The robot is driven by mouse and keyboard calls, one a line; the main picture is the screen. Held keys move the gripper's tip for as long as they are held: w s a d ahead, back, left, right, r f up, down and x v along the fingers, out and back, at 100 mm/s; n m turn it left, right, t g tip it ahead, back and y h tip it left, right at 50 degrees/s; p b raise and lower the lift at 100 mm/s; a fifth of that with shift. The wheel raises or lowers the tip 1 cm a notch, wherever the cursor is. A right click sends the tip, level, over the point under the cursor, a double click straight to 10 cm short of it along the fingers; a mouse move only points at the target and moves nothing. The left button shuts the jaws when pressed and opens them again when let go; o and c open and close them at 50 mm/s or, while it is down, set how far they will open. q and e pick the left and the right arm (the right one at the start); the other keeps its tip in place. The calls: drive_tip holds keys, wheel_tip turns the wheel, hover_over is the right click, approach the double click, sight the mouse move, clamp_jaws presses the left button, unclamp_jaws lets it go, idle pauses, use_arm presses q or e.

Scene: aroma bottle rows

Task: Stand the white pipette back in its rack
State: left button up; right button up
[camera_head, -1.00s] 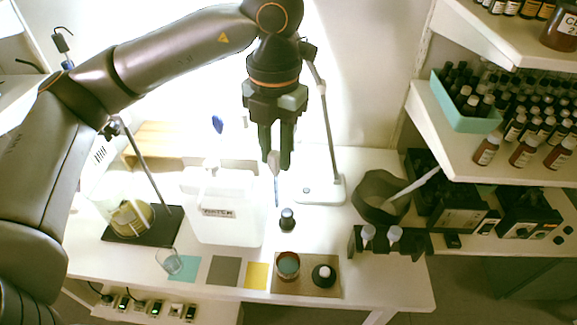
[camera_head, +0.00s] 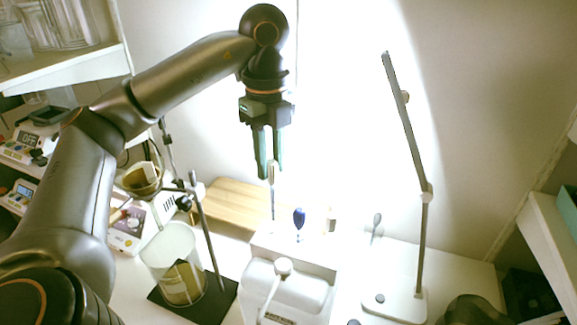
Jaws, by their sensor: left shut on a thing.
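My left gripper (camera_head: 268,164) points down and is shut on the white pipette (camera_head: 272,178). The pipette hangs upright from the fingertips, its pale bulb at the fingers and its thin stem below. It is above the back of the table, in front of a wooden board in the picture. To its lower right, a blue-topped upright piece (camera_head: 299,219) stands at a white block (camera_head: 296,246) behind the white jug. I cannot tell for sure if this block is the pipette rack. My right gripper is out of view.
A wooden board (camera_head: 228,203) lies behind.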

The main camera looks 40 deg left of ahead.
use_arm(q)
drive_tip(key=shift+w+a+r, duration=0.1)
drive_tip(key=shift+w+a, duration=0.1)
drive_tip(key=shift+a, duration=0.45)
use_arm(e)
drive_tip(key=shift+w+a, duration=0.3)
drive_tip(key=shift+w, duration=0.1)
use_arm(q)
drive_tip(key=shift+d, duration=0.1)
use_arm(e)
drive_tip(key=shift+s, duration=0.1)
use_arm(q)
drive_tip(key=shift+f+b, duration=0.6)
drive_tip(key=shift+f, duration=1.3)
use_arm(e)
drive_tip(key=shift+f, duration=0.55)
use_arm(q)
drive_tip(key=shift+f+b, duration=0.35)
drive_tip(key=shift+f, duration=0.2)
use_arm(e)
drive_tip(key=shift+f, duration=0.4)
